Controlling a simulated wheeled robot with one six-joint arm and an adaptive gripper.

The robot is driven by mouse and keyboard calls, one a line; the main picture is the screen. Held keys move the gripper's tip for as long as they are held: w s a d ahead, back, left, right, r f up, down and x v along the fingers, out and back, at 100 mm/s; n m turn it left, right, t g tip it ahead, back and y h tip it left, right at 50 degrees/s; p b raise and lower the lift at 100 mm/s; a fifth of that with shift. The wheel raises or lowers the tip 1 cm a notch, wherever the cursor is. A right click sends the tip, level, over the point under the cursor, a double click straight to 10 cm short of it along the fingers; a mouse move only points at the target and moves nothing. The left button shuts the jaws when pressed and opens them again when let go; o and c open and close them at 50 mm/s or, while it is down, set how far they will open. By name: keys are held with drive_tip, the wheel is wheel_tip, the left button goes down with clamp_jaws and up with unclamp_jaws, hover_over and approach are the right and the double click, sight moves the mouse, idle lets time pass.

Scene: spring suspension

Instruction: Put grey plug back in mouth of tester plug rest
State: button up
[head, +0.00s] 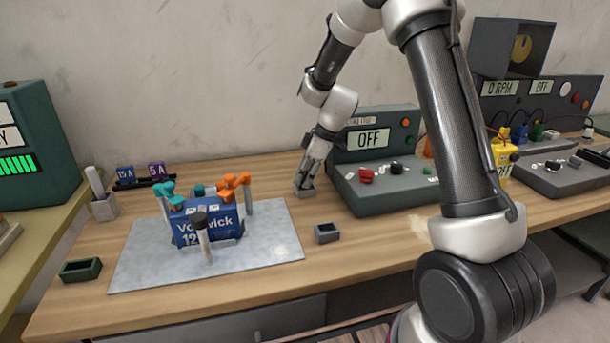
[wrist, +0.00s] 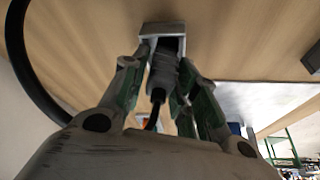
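The grey plug (wrist: 163,76), with a black cable at its near end, shows in the wrist view between my fingers. Its far end is at the dark mouth of the grey plug rest (wrist: 162,29); how deep it sits is hidden. My gripper (wrist: 164,62) has a finger on each side of the plug and appears shut on it. In the head view my gripper (head: 304,184) points down at the rest (head: 306,193), left of the tester (head: 374,138), whose display reads OFF. The plug cannot be made out there.
A blue battery (head: 208,228) with orange and teal clamps stands on a grey mat (head: 150,262) to the left. A small open grey box (head: 327,233) lies in front of my gripper. Another bench unit (head: 550,170) stands right. Bare wood surrounds the rest.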

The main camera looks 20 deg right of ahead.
drive_tip(key=shift+o, duration=0.3)
drive_tip(key=shift+r, duration=0.3)
drive_tip(key=s+d+r+m, duration=0.1)
drive_tip(key=s+d+r, duration=0.15)
drive_tip(key=r, duration=0.35)
drive_tip(key=s+d+r+m+h, duration=0.1)
drive_tip(key=s+d+r, duration=0.1)
drive_tip(key=s+r, duration=0.25)
drive_tip(key=s+d+r+m, duration=0.1)
drive_tip(key=s+d+r, duration=0.2)
drive_tip(key=r, duration=0.3)
drive_tip(key=s+d+r+m+t+h, duration=0.1)
drive_tip(key=s+d+m, duration=0.2)
drive_tip(key=s, duration=0.9)
drive_tip(key=s+d+r+m+t+h, duration=0.1)
drive_tip(key=s+d+m+h, duration=0.1)
drive_tip(key=s+d+m, duration=0.2)
drive_tip(key=s+m, duration=0.3)
drive_tip(key=s, duration=0.5)
drive_tip(key=shift+d+r, duration=0.2)
